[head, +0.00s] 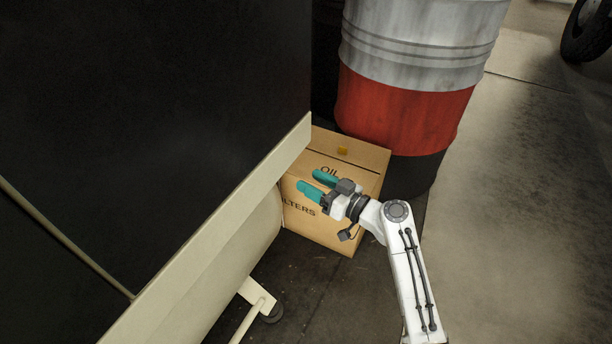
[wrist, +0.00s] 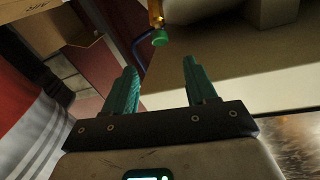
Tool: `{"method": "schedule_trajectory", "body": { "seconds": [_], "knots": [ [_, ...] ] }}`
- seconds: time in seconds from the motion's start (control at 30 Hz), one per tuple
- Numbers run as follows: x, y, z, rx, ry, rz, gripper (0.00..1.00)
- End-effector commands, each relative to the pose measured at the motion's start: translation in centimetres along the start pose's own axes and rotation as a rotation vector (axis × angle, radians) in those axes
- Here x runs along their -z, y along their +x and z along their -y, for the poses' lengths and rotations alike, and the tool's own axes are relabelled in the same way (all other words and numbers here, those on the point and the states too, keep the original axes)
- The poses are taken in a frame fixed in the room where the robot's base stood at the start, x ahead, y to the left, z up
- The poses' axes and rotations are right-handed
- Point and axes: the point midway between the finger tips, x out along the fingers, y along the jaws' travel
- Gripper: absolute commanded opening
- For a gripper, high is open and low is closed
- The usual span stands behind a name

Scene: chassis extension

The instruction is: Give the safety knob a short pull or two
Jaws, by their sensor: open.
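A small green knob (wrist: 160,38) on a brass-coloured stem (wrist: 155,14) shows at the top of the wrist view; I take it as the safety knob. It lies beyond my fingertips, roughly in line with the gap between them and apart from both. My gripper (wrist: 160,66) is open, its two teal fingers spread with nothing between them. In the head view my gripper (head: 309,179) is above a cardboard box and points left toward the cream beam. I cannot make out the knob in the head view.
The cardboard box (head: 335,232) marked oil filters stands below my gripper. A red and silver drum (head: 410,95) stands behind it. A cream beam (head: 215,235) edges the large dark panel (head: 150,90) at left. Open floor (head: 530,200) lies to the right.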

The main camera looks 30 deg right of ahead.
Motion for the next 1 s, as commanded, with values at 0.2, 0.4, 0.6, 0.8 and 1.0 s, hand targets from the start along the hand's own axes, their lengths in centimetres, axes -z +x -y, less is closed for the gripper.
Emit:
{"method": "schedule_trajectory", "body": {
  "seconds": [0.2,0.4,0.6,0.8,1.0],
  "knots": [
    [0.0,-0.1,0.0,0.0,0.0,0.0,0.56],
    [0.0,-0.1,0.0,0.0,0.0,0.0,0.56],
    [-1.1,-0.7,0.7,0.015,-0.002,0.042,0.56],
    [-8.2,-6.2,5.6,0.08,0.016,0.389,0.56],
    [-14.5,-16.9,9.7,-0.018,0.076,0.87,0.56]
  ]
}}
